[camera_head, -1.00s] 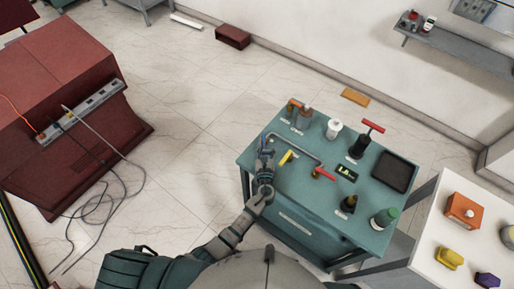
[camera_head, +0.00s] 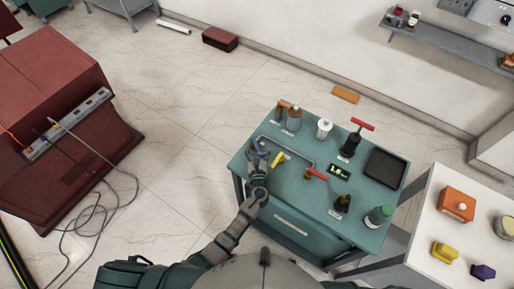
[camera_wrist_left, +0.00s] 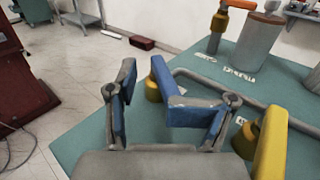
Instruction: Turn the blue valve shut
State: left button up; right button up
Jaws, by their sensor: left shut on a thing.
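The blue valve (camera_head: 257,146) stands near the left edge of the teal table (camera_head: 290,205), on a grey pipe. In the left wrist view its blue handle (camera_wrist_left: 163,76) rises over a brass-coloured body (camera_wrist_left: 153,90). My left gripper (camera_head: 257,163) is at the valve, shut on its handle. In the left wrist view the fingers (camera_wrist_left: 168,115) stand on either side of the blue handle and partly hide it. The exact contact is hard to see. My right gripper is not in view.
A yellow-handled valve (camera_head: 278,159) stands close right of the gripper, and a red-handled one (camera_head: 317,174) farther along the pipe (camera_head: 290,154). Bottles, a cup (camera_head: 324,128) and a black tray (camera_head: 385,168) occupy the table's back and right. Open floor lies left.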

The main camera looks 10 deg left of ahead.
pick_arm(q)
jog(key=shift+a, duration=0.3)
jog(key=shift+d, duration=0.2)
jog(key=shift+r, duration=0.25)
notch_tip(320, 180, up, 9)
jog(key=shift+r, duration=0.2)
jog(key=shift+d, duration=0.1)
